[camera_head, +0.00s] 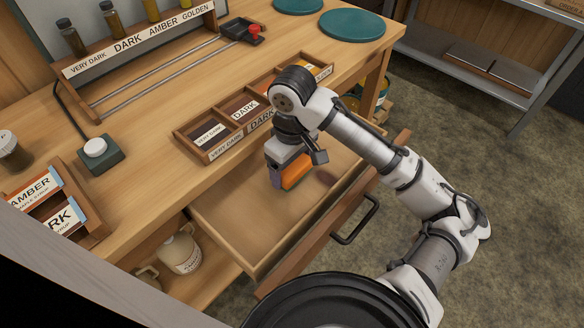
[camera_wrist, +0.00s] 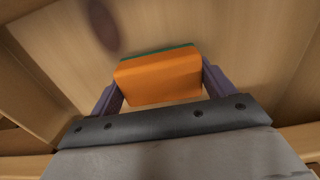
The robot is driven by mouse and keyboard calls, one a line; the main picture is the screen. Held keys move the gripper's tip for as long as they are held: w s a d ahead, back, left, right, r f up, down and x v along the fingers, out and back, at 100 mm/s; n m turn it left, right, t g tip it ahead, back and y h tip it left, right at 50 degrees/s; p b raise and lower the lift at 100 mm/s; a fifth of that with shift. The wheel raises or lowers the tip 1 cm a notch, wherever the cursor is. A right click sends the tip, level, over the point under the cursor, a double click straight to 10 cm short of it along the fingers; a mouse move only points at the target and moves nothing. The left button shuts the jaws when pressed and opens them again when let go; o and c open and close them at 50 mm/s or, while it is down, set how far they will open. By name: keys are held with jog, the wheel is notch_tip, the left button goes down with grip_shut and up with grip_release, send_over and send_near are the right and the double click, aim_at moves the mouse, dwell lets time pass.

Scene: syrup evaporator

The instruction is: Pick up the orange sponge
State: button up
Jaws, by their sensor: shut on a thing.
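The orange sponge (camera_head: 295,172) is a small block with a thin green layer on one side. In the wrist view the orange sponge (camera_wrist: 160,79) sits between the two purple fingers, its green edge on the far side. My gripper (camera_head: 285,180) is shut on it, over the open drawer (camera_head: 235,222). The finger sides touch the sponge's left and right ends. Whether the sponge is clear of the drawer floor is hard to tell. My wrist hides part of the sponge in the head view.
The drawer has a dark handle (camera_head: 357,220) on its front. A divided wooden label tray (camera_head: 215,150) stands on the table edge just above the drawer. A jug (camera_head: 180,252) is on the shelf below. A dark oval spot (camera_wrist: 102,24) shows on the drawer floor.

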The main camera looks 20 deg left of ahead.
notch_tip(320, 180, up, 18)
jog(key=shift+p, duration=0.4)
jog(key=shift+r, duration=0.1)
